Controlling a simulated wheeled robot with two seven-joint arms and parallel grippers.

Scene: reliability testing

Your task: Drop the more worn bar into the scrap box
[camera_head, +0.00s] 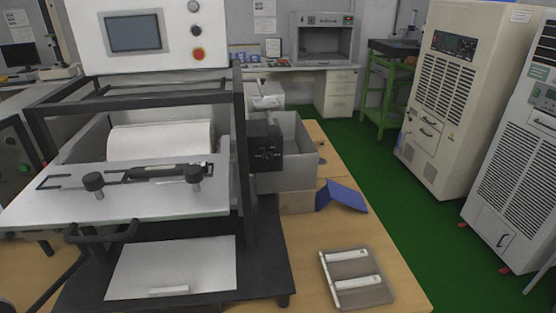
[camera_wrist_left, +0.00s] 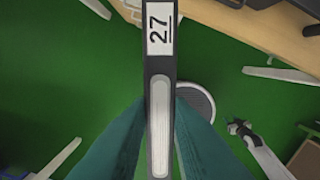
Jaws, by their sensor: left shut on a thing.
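My left gripper (camera_wrist_left: 160,108) shows in the left wrist view, its teal fingers closed on both sides of a dark bar (camera_wrist_left: 159,75). The bar has a white label reading 27 and a pale worn-looking strip along its face. It is held over green floor. Neither gripper shows in the head view. There, a grey tray (camera_head: 375,296) at the front right of the table holds two pale bars (camera_head: 350,256). An open grey box (camera_head: 290,181) stands right of the machine; I cannot tell whether it is the scrap box, and its inside is mostly hidden.
A machine with a flat metal plate (camera_head: 130,200) and black knobs fills the left. A blue folded piece (camera_head: 342,195) lies on the wooden table (camera_head: 300,245). Beige cabinets (camera_head: 455,100) stand on the green floor at right. The table's front right is clear around the tray.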

